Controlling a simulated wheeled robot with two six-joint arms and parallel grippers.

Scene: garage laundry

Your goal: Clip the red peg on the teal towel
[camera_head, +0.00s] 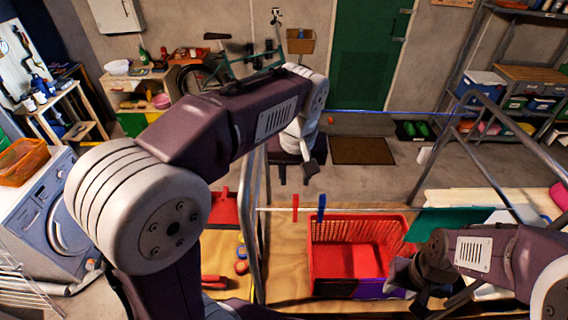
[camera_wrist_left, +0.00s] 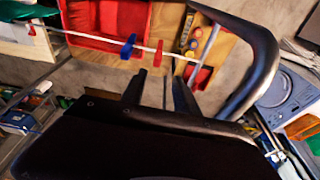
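The red peg (camera_head: 295,208) hangs on the white line, left of the blue peg (camera_head: 321,207). In the left wrist view the red peg (camera_wrist_left: 158,53) shows ahead of my fingers, with the blue peg (camera_wrist_left: 128,46) beside it. The teal towel (camera_head: 448,222) is at the right of the line, partly hidden by my right arm; its edge shows in the left wrist view (camera_wrist_left: 18,10). My left gripper (camera_wrist_left: 158,92) is open and empty, apart from the red peg. My right gripper (camera_head: 398,284) is by the basket's right side; its fingers are unclear.
A red basket (camera_head: 362,232) stands on the wooden table below the line. Metal frame bars (camera_head: 251,225) rise left of the pegs, and a thick grey bar (camera_wrist_left: 262,60) passes near my left gripper. A washing machine (camera_head: 50,225) stands at the left.

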